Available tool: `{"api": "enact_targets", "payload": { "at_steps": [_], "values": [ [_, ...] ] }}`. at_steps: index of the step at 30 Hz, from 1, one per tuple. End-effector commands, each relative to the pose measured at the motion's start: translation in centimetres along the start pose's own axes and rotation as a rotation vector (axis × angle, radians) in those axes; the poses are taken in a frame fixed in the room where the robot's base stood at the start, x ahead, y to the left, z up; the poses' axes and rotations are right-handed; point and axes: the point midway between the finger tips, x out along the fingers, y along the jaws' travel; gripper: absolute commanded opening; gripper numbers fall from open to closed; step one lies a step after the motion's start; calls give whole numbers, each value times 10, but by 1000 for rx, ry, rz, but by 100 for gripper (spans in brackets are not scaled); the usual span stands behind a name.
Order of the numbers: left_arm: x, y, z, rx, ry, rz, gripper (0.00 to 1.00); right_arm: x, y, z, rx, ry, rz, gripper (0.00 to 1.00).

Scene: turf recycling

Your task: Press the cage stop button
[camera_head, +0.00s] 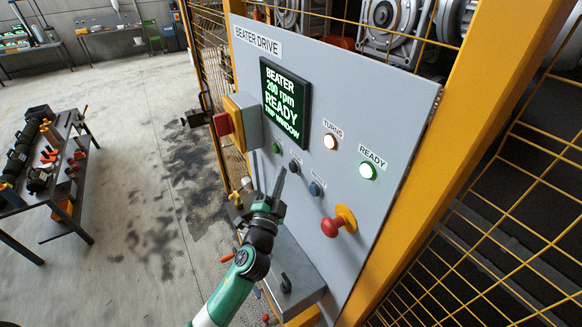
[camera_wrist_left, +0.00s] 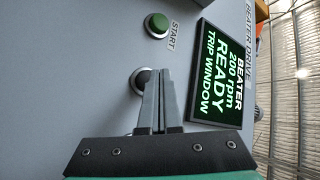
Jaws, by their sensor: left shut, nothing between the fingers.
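The grey control panel (camera_head: 385,115) carries a red mushroom button (camera_head: 330,227) on a yellow base, a dark button (camera_head: 294,167), a blue button (camera_head: 316,188) and a green button (camera_head: 276,147). I cannot read which label names the cage stop. My left gripper (camera_head: 281,170) is shut and empty, its tips close to the dark button and up-left of the red one. In the left wrist view, the shut fingertips (camera_wrist_left: 159,72) overlap a dark button with a silver ring (camera_wrist_left: 136,78), beside the green START button (camera_wrist_left: 157,24). I cannot tell whether they touch. The right gripper is not in view.
The display (camera_head: 285,103) reads BEATER 200 rpm READY TRIP WINDOW. The TURNS (camera_head: 330,142) and READY (camera_head: 367,171) lamps are lit. A red-handled switch box (camera_head: 245,118) juts out at the panel's left. A grey box (camera_head: 290,290) sits below. Yellow mesh (camera_head: 480,260) stands to the right.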

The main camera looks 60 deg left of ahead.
Motion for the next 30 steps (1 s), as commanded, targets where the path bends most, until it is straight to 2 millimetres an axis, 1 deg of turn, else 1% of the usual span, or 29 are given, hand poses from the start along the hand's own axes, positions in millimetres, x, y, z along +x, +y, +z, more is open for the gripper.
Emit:
{"api": "enact_targets", "payload": {
  "at_steps": [10,24,30],
  "values": [
    [-2,-2,1,0,0,-1,0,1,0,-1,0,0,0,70],
    [-32,-24,24,1,-1,0,0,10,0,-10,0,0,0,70],
    [-35,-26,26,0,0,-1,0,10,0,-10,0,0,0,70]
  ]
}}
